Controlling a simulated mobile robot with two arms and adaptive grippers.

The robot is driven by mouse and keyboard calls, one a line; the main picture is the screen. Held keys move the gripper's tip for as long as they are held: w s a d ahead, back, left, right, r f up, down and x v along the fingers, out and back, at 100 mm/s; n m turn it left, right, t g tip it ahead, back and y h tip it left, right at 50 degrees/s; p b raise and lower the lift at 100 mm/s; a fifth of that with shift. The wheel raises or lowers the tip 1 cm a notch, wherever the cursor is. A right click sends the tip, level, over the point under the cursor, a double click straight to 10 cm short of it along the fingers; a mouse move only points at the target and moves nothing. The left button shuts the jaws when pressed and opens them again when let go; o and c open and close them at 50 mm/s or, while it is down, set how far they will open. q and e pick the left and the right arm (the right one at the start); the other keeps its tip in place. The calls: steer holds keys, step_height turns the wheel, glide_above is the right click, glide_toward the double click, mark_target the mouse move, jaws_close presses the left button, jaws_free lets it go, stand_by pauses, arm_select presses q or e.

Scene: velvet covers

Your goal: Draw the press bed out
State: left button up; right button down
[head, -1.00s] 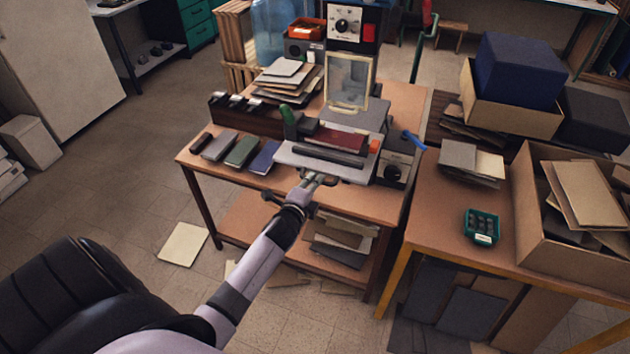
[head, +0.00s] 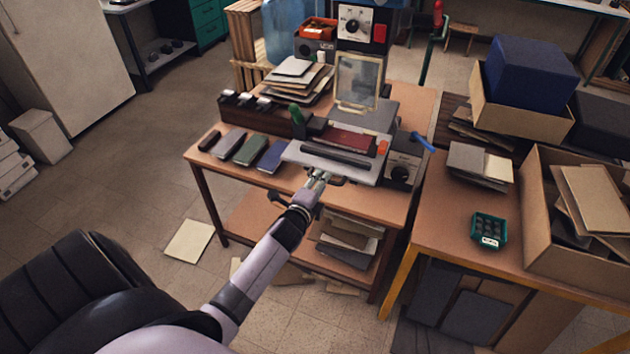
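The press bed (head: 320,163) is a light grey plate on the table at the foot of the press (head: 357,80). A dark red cover (head: 343,136) lies on it, with a dark bar (head: 334,155) across its front part. My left gripper (head: 322,178) is at the middle of the bed's front edge, where a dark handle (head: 338,182) partly shows beside its fingers. The fingers are small here and overlap the handle, so whether they are closed on it is unclear. My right gripper is out of view.
Several small books (head: 246,151) lie left of the bed. A blue lever (head: 422,142) sticks out at its right. A second table (head: 450,240) with boxes stands to the right. A loose sheet (head: 189,241) lies on the floor, and the floor in front is mostly clear.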

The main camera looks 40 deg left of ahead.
arm_select(q)
steer(key=v, duration=1.1)
steer(key=shift+s, duration=0.3)
steer(key=s+d+f+n+g+h, duration=0.15)
steer(key=s+f, duration=0.25)
steer(key=f, duration=0.5)
steer(key=s+d+f+n+g, duration=0.3)
steer(key=f, duration=0.7)
steer(key=s+d+f+n+g+h, duration=0.15)
steer(key=s+f, duration=0.25)
steer(key=f, duration=0.5)
steer(key=s+d+f+n+g, duration=0.2)
steer(key=s+f, duration=0.4)
steer(key=s, duration=0.3)
steer(key=s+d+f+n+g+b, duration=0.1)
steer(key=s+d+f+n+g, duration=0.1)
steer(key=s+f, duration=0.4)
steer(key=s+d+f+n+g, duration=0.1)
steer(key=s+f+n+g, duration=0.2)
steer(key=s, duration=1)
step_height(320, 180, down, 4)
steer(key=shift+s+d+r+g+h+b, duration=0.2)
steer(key=shift+s+d+g+h+b, duration=0.15)
steer(key=shift+g, duration=0.25)
steer(key=shift+w, duration=0.1)
